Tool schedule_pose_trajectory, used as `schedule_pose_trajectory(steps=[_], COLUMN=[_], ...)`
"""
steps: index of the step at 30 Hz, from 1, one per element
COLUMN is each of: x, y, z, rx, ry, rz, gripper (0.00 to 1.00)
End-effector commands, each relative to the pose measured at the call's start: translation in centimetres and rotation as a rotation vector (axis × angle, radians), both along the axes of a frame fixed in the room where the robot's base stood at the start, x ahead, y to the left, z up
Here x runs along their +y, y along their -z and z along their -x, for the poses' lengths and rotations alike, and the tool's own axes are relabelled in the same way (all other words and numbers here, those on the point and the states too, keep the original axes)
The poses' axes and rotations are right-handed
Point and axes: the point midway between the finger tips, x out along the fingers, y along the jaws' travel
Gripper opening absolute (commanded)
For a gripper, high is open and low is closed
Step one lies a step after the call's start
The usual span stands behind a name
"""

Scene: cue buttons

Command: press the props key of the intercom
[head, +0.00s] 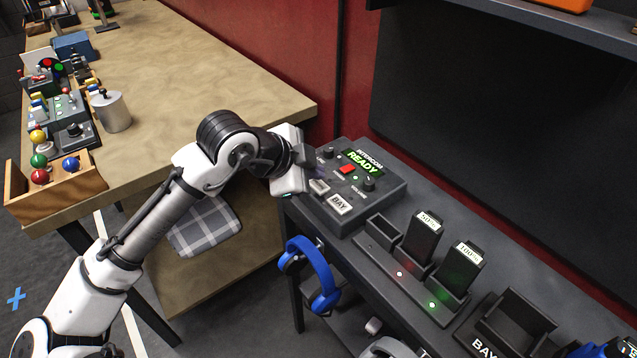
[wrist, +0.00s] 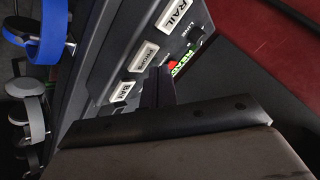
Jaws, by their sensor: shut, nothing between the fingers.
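The dark grey intercom (head: 388,190) sits on the left end of the grey bench, its green display reading READY. In the wrist view the props key (wrist: 143,56), a white-labelled key, lies between the RAIL key (wrist: 172,15) and the BAY key (wrist: 122,92). In the head view the BAY key (head: 340,205) is clear, the props key (head: 320,187) shows in part, and the RAIL key is hidden by my gripper. My gripper (head: 316,176) is shut and empty over the intercom's left side. Its dark fingers (wrist: 158,88) show beside the keys; I cannot tell whether they touch.
A red button (head: 347,169) and knobs sit behind the keys. Battery chargers (head: 421,237) stand right of the intercom. Blue headphones (head: 322,275) hang at the bench front. A wooden table (head: 215,75) with boxes is at left, and a red wall rises behind.

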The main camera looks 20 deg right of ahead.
Motion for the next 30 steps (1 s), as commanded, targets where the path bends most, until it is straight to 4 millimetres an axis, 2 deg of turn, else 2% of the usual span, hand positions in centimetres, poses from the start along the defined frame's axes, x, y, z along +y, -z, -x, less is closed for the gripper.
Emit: schedule_pose_trajectory(steps=[7, 30], x=[-0.1, 0.0], y=[0.9, 1.3], z=[0.0, 0.0], rx=[0.000, 0.000], ry=[0.001, 0.001], rz=[0.001, 0.001], gripper=[0.00, 0.00])
